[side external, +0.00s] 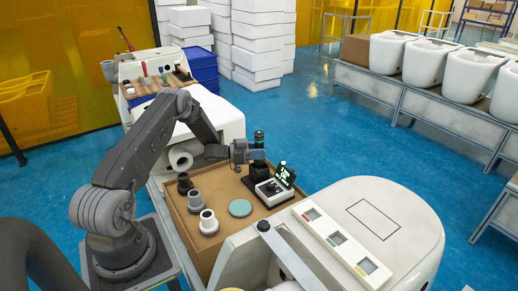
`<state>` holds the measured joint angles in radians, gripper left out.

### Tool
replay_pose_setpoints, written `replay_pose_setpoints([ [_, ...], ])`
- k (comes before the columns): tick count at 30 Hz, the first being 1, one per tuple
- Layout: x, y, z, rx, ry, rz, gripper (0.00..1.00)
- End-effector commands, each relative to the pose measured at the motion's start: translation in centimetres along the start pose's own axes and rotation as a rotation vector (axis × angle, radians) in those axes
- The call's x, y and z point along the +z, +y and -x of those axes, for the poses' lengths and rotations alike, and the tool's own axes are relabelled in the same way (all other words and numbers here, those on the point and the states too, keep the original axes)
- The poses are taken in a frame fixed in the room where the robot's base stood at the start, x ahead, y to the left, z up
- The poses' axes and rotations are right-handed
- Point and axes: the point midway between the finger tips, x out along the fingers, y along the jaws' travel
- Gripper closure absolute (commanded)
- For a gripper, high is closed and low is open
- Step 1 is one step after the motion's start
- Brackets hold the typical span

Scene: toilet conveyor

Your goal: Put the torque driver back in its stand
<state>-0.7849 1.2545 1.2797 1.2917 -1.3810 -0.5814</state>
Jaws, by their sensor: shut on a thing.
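My gripper (258,154) is shut on the torque driver (259,137), a dark upright tool with a dark green top. The driver's top sticks up above the jaws. Directly below the jaws is a black upright form (259,170), which appears to be the stand. It is on the brown work tray (222,235). I cannot tell where the driver ends and the stand begins, or whether the driver sits in it.
Several grey and white round fittings (208,223) and a teal disc (240,208) lie on the tray. A large white toilet body (375,235) is in front on the right.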

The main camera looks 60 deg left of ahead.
Motion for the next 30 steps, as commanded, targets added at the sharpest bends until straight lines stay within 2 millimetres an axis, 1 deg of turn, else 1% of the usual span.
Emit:
replay_pose_setpoints([
  [9,0.83,-0.07,-0.03,0.000,0.004,-0.003,1.00],
  [18,0.91,-0.06,-0.03,0.000,0.004,-0.003,1.00],
  [19,0.91,-0.06,-0.03,0.000,0.003,-0.003,0.64],
  [27,0.99,-0.02,-0.01,0.000,0.001,-0.002,0.38],
  [28,1.00,-0.02,-0.01,0.000,0.001,-0.002,0.36],
  [30,1.02,-0.01,-0.01,0.000,0.001,-0.001,0.36],
])
